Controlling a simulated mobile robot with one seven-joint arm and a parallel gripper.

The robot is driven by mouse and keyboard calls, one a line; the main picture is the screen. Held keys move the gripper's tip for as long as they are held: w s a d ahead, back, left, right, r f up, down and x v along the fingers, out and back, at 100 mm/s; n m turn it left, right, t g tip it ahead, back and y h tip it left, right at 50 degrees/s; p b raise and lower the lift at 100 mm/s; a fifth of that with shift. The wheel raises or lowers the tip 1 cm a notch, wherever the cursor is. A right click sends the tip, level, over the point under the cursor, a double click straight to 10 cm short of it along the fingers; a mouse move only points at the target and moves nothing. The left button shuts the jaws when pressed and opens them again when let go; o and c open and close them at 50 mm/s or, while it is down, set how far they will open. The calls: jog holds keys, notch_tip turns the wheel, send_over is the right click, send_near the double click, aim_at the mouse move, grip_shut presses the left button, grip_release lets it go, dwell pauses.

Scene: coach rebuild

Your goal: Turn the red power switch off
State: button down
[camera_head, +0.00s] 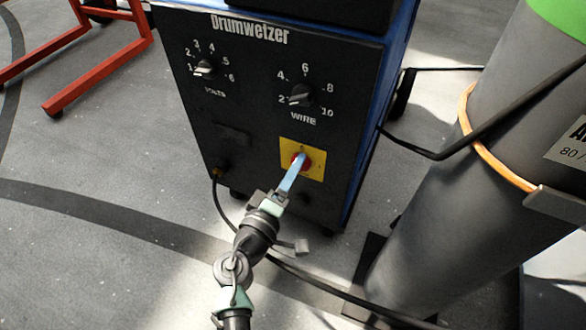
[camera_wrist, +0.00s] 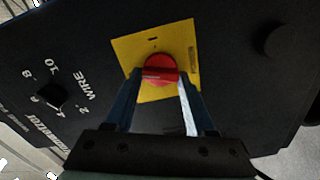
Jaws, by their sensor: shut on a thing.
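The red power switch (camera_head: 299,161) is a round red knob on a yellow square plate (camera_head: 316,164), low on the front of a black and blue machine marked "Drumwetzer". In the wrist view the red switch (camera_wrist: 159,71) shows between my two blue fingers, with its grip bar lying across the picture. My gripper (camera_head: 294,170) reaches up to the switch from below and is shut on it. In the wrist view my gripper (camera_wrist: 160,85) has one finger at each side of the knob. In the head view the fingers hide part of the knob.
The machine front also carries a volts knob (camera_head: 204,68) and a wire knob (camera_head: 300,95). A large grey gas cylinder (camera_head: 440,200) with an orange band stands close at the right. A red metal frame (camera_head: 90,80) stands at the upper left. Grey floor lies open at the left.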

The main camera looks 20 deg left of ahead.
jog(key=shift+f+n, duration=0.15)
jog(key=shift+n, duration=1.75)
jog(key=shift+s, duration=0.1)
jog(key=shift+c, duration=1.2)
grip_release()
jog(key=shift+p, duration=0.3)
jog(key=s+p, duration=0.3)
jog(key=s, duration=1)
jog(key=shift+a, duration=0.25)
